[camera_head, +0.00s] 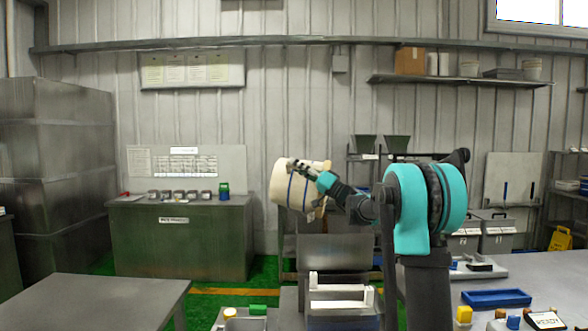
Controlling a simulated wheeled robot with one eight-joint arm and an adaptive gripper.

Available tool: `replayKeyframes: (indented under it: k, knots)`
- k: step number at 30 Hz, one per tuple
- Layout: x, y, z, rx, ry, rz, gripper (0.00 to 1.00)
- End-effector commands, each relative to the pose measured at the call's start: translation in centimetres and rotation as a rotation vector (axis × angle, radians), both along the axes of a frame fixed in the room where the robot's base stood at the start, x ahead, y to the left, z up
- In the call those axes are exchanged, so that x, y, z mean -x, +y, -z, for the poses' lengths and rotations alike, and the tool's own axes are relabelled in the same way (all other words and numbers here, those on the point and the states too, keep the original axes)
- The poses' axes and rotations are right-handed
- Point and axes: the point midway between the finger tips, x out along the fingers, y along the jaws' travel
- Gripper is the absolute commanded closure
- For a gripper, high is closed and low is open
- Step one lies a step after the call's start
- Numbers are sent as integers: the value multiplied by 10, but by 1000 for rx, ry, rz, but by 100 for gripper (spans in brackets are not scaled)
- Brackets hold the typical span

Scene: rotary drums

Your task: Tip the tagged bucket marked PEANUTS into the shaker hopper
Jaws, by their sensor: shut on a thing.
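A cream bucket (278,184) with a dark blue band is held up in the middle of the view, tilted well over onto its side. My gripper (303,168) is shut on it at its upper right side. No PEANUTS marking can be read from here, and I cannot tell whether anything is inside or coming out. Below the bucket is a grey metal box-like unit (335,252) with an upright panel, which may be the shaker hopper. The bucket is above it and apart from it. My arm hides part of the area to the right.
A bare grey table (85,302) stands at the front left. A metal cabinet (180,240) with small boxes on top stands behind it. On the right, a bench carries a blue tray (496,298) and a READY sign (545,320). A yellow floor sign (560,239) stands further back.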

Motion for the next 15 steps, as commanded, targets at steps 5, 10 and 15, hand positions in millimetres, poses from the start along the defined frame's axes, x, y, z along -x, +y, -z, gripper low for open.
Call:
replayKeyframes:
  k: [5, 10, 15]
  knots:
    - [1, -7, -3, -30, -6, 1, 100]
    - [2, -13, -5, -57, -10, 1, 100]
    - [3, -20, -7, -85, -15, 1, 100]
